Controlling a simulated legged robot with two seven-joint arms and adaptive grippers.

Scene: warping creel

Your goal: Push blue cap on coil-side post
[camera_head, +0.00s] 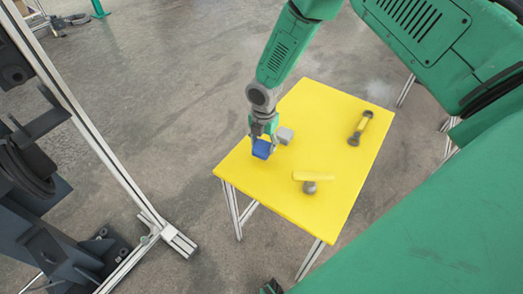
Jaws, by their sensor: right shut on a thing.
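My right gripper (263,137) reaches down from the top of the view over the near left part of the yellow table. It is shut on the blue cap (262,149), which shows below the fingers near the table's left edge. I cannot tell if the cap touches the table top. I cannot make out for sure which part is the coil-side post. My left gripper does not show clearly.
The yellow table (320,110) also bears a yellow-and-grey piece (314,177) at the front and another (360,128) at the right. A dark machine frame with a pale metal rail (110,160) stands at the left. Grey floor lies open between frame and table.

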